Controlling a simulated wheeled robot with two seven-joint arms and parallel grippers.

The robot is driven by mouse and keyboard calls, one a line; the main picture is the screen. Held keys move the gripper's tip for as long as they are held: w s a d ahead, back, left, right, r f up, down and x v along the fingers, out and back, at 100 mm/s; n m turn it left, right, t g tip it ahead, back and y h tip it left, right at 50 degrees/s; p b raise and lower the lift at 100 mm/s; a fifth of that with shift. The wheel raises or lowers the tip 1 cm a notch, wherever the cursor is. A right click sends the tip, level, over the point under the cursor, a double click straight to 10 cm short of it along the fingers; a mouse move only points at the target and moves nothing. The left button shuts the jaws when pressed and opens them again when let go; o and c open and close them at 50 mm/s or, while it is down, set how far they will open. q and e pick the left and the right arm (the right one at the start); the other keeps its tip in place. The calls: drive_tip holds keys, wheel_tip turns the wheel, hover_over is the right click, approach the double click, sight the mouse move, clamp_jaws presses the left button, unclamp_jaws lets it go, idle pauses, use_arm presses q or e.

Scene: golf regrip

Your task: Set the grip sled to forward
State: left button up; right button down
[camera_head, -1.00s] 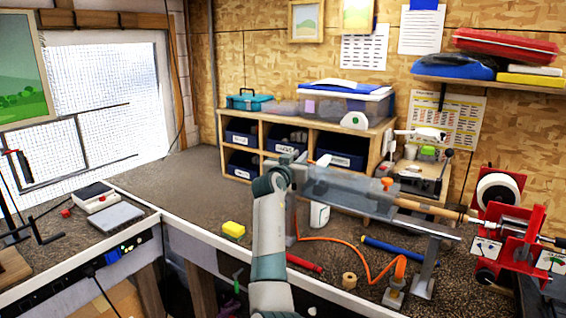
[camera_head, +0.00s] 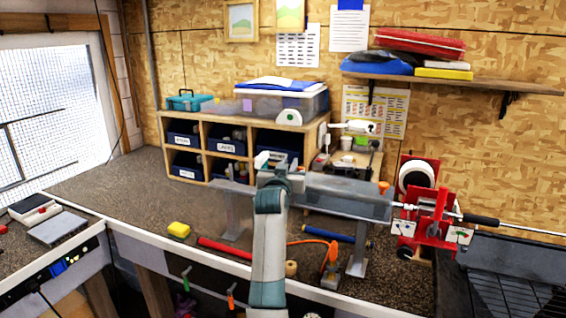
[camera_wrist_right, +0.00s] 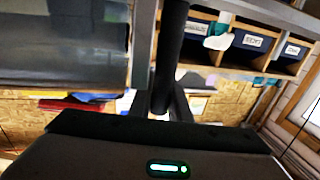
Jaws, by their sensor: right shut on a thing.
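The grip sled, a grey trough (camera_head: 345,197), lies across a stand above the bench in the head view. Its right end reaches close to the red clamp unit (camera_head: 430,220). My right gripper (camera_head: 273,168) is at the sled's left end, shut on what looks like its handle; the contact is mostly hidden. In the right wrist view, a dark upright bar (camera_wrist_right: 172,50) stands at my right gripper (camera_wrist_right: 165,105). A golf club (camera_head: 482,220) with a dark grip section and thin shaft extends right from the clamp unit. My left gripper is not in view.
The stand's legs (camera_head: 357,255) are on the bench below the sled. A bin shelf (camera_head: 205,120) stands behind.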

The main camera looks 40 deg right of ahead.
drive_tip(key=shift+s+d, duration=0.1)
drive_tip(key=c, duration=1.6)
unclamp_jaws()
drive_tip(key=shift+c, duration=0.2)
